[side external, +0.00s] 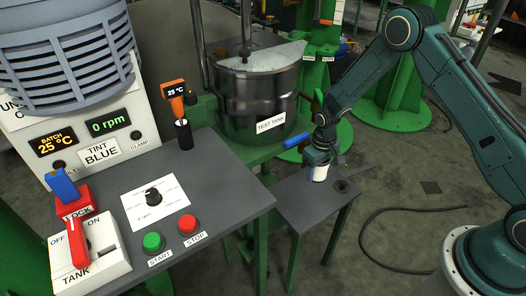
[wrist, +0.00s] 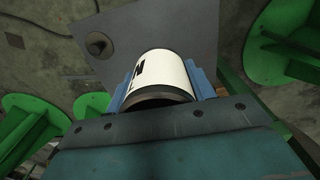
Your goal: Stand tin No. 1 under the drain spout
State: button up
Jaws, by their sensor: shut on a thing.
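My gripper (side external: 319,154) is shut on a tin (side external: 319,173) with a white label, at the small grey side table (side external: 305,208). In the wrist view the tin (wrist: 165,72) sits between the two blue fingers, with part of a black letter visible on its label. I cannot tell whether its base touches the table top. The metal test tank (side external: 250,100) stands behind and to the left. A blue handle (side external: 298,143) shows low at the tank's right, just left of my gripper. The drain spout itself is not clearly visible.
A dark round piece (side external: 342,186) sits on the side table right of the tin; it also shows in the wrist view (wrist: 98,44). The control desk (side external: 215,165) with buttons is at the left. Green stands (side external: 395,112) rise behind. A cable (side external: 385,210) lies on the floor.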

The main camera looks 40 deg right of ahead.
send_over(312, 200)
notch_tip(312, 200, down, 9)
jog(key=shift+a+r, duration=0.1)
jog(key=shift+r, duration=0.05)
jog(key=shift+f, duration=1.9)
jog(key=shift+f, duration=0.1)
jog(key=o, duration=1)
jog(key=shift+r, duration=6.15)
